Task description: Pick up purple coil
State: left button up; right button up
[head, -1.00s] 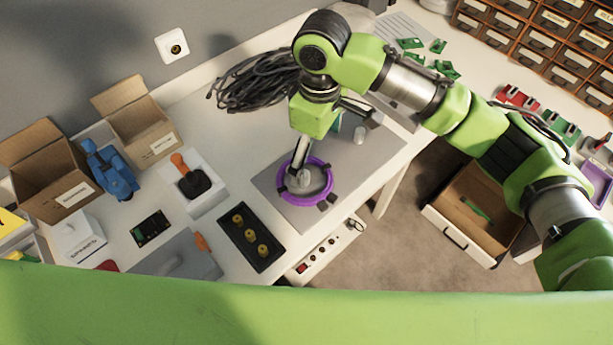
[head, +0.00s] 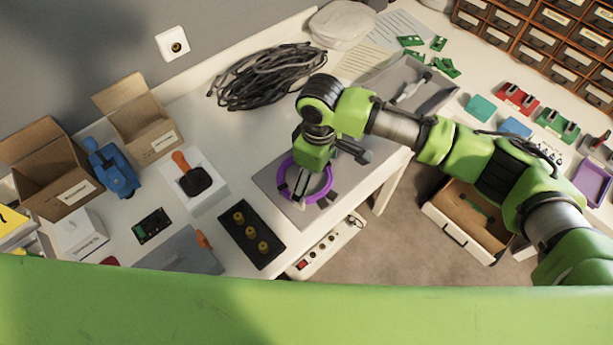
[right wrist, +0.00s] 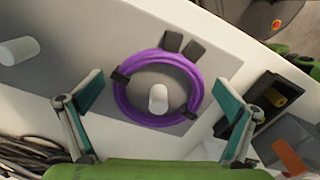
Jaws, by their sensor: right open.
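The purple coil (head: 325,186) lies flat on a grey plate (head: 283,208) on the table, with dark ties or clips on it. In the right wrist view the coil (right wrist: 191,82) forms a ring around a white peg (right wrist: 158,98). My right gripper (head: 303,184) is above the coil and hides part of it in the head view. In the right wrist view my right gripper (right wrist: 160,108) is open, with one finger on each side of the coil and a gap to it. My left gripper is not in view.
A black tray (head: 272,264) with yellow knobs is left of the plate, near the table edge. Black cables (head: 268,76) lie behind. Open cartons (head: 135,116) stand at the left.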

jog(key=c, duration=0.9)
jog(key=shift+r, duration=0.1)
jog(key=shift+r, duration=0.4)
notch_tip(320, 180, up, 2)
jog(key=shift+r+b, duration=0.2)
jog(key=shift+b, duration=0.1)
jog(key=s+d+r, duration=0.6)
jog(key=s+r, duration=0.3)
jog(key=s, duration=0.3)
jog(key=shift+s+r, duration=0.3)
jog(key=shift+r, duration=0.05)
jog(key=shift+d, duration=0.1)
